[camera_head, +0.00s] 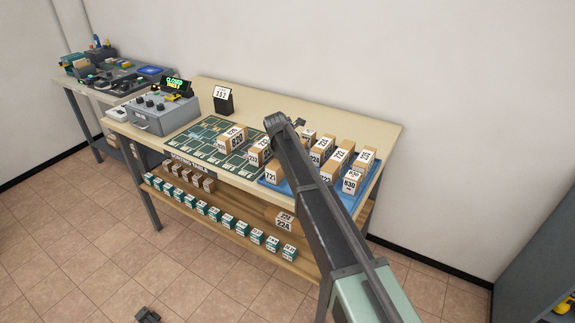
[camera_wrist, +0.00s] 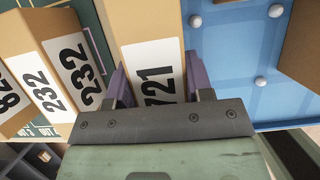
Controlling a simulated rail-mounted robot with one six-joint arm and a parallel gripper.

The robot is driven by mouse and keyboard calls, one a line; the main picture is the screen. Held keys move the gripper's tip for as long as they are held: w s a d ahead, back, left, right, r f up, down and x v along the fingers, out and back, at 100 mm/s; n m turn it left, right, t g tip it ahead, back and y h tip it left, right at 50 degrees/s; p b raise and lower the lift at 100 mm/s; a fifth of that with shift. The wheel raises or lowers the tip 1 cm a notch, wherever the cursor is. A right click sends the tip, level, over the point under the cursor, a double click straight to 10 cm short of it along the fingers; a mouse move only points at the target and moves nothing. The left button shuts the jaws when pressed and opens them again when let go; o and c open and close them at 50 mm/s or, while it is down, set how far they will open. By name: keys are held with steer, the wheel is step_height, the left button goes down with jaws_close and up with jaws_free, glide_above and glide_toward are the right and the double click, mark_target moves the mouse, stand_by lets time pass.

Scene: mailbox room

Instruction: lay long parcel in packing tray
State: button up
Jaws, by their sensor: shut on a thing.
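In the wrist view my gripper (camera_wrist: 155,68) is shut on a long tan parcel (camera_wrist: 148,28) with a white label reading 721, one purple finger on each side. The parcel is beside the left edge of a blue tray (camera_wrist: 222,62) with white round studs. I cannot tell if it is lifted or resting. In the head view a parcel labelled 721 (camera_head: 271,176) shows at the left front of the blue tray (camera_head: 330,206), partly behind my arm. My gripper is hidden there. Several labelled parcels stand in the blue tray.
Parcels labelled 232 (camera_wrist: 75,62) stand close left of my gripper on a green board (camera_head: 203,138). A grey machine with knobs (camera_head: 160,110) and a black sign stand (camera_head: 223,101) are farther left. A wooden shelf (camera_head: 225,212) below holds small boxes. The table's back strip (camera_head: 262,103) is clear.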

steer(key=shift+r, duration=0.15)
steer(key=shift+f, duration=0.25)
steer(key=o, duration=1.3)
steer(key=shift+r, duration=0.1)
steer(key=shift+c, duration=0.2)
steer(key=shift+s+r+p, duration=0.1)
steer(key=shift+r+p, duration=0.35)
steer(key=shift+r, duration=0.05)
steer(key=p+v, duration=1)
steer(key=v, duration=0.1)
steer(key=shift+r, duration=0.15)
